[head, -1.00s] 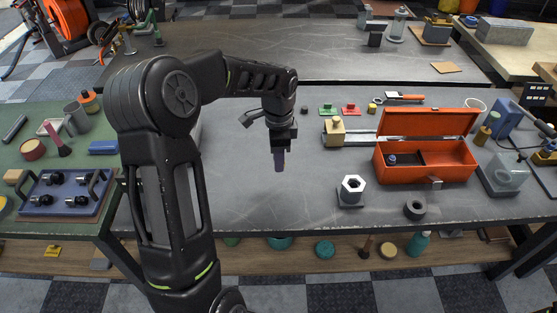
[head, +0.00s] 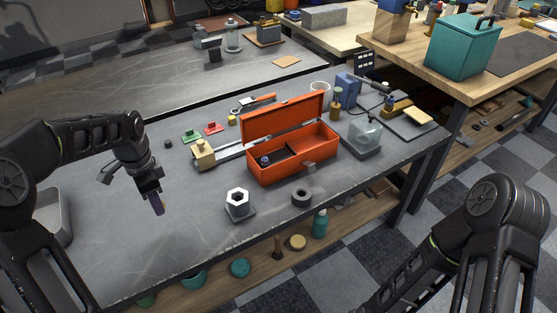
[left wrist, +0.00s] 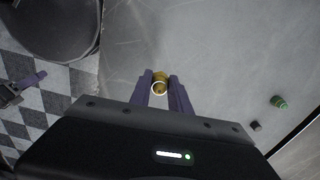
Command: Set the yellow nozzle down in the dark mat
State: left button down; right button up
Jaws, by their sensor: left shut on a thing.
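My left gripper (head: 157,204) is over the left part of the grey table, pointing down. In the left wrist view its purple fingers (left wrist: 160,95) are shut on the yellow nozzle (left wrist: 160,78), which shows as a small brass-yellow piece with a pale ring. The nozzle cannot be made out in the head view. A flat dark mat (head: 526,54) lies on the wooden bench at the far right, well away from my left gripper. My right arm shows at the lower right, but its gripper is out of frame.
An open orange toolbox (head: 295,160), a white hex nut on a stand (head: 237,200) and a dark ring (head: 301,197) are on the grey table. A teal box (head: 462,47) stands left of the mat. A floor aisle separates table and bench.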

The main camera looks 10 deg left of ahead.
pick_arm(q)
jog(key=w+d+r+n, duration=0.1)
jog(key=w+d+n, duration=0.1)
jog(key=d+n, duration=0.3)
jog(key=w+d+r+n, duration=0.1)
jog(key=d+n, duration=0.3)
jog(key=d, duration=0.8)
jog(key=shift+w+d+n, duration=0.25)
jog(key=shift+w+n, duration=0.15)
jog(key=shift+w, duration=0.1)
jog(key=shift+w+r, duration=0.1)
